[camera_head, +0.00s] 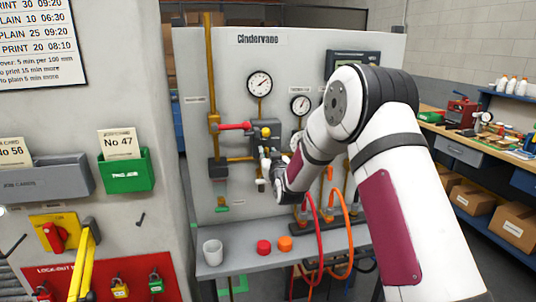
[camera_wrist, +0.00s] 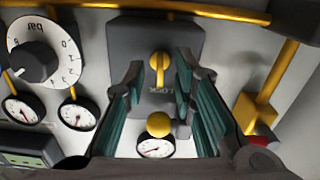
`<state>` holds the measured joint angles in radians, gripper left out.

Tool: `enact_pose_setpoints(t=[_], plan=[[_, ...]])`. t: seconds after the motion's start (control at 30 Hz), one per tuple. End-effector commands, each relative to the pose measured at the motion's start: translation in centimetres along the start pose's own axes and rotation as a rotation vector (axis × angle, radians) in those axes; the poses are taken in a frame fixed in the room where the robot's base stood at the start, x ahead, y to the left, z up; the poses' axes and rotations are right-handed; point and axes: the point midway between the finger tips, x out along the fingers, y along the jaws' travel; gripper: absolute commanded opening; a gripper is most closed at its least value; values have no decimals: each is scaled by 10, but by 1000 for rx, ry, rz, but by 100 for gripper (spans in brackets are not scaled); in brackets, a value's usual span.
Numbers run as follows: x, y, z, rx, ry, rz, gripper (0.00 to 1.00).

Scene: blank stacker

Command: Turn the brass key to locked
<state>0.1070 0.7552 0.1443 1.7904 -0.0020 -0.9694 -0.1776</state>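The brass key (camera_wrist: 159,64) sits in the face of a dark grey box (camera_wrist: 150,32) in the wrist view. Its bow is rounded, and upside-down lettering that seems to read LOCK lies just below it. My gripper (camera_wrist: 158,78) is open, with its teal-padded fingers to either side of the key and nothing between them gripped. I cannot tell how far the fingertips are from the box.
A brass ball knob (camera_wrist: 159,124) and a small gauge show between the fingers in the wrist view. A red-handled valve (camera_head: 235,126) is left of the box.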

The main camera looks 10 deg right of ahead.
Motion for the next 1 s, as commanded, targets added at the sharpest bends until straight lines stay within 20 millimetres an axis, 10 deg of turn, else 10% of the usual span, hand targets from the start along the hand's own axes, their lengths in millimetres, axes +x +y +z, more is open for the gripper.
enact_pose_setpoints(t=[0.37,0.5,1.0], plan=[[6,0,0,0,0,0,25],[6,0,0,0,0,0,0],[6,0,1,98,-1,0,0]])
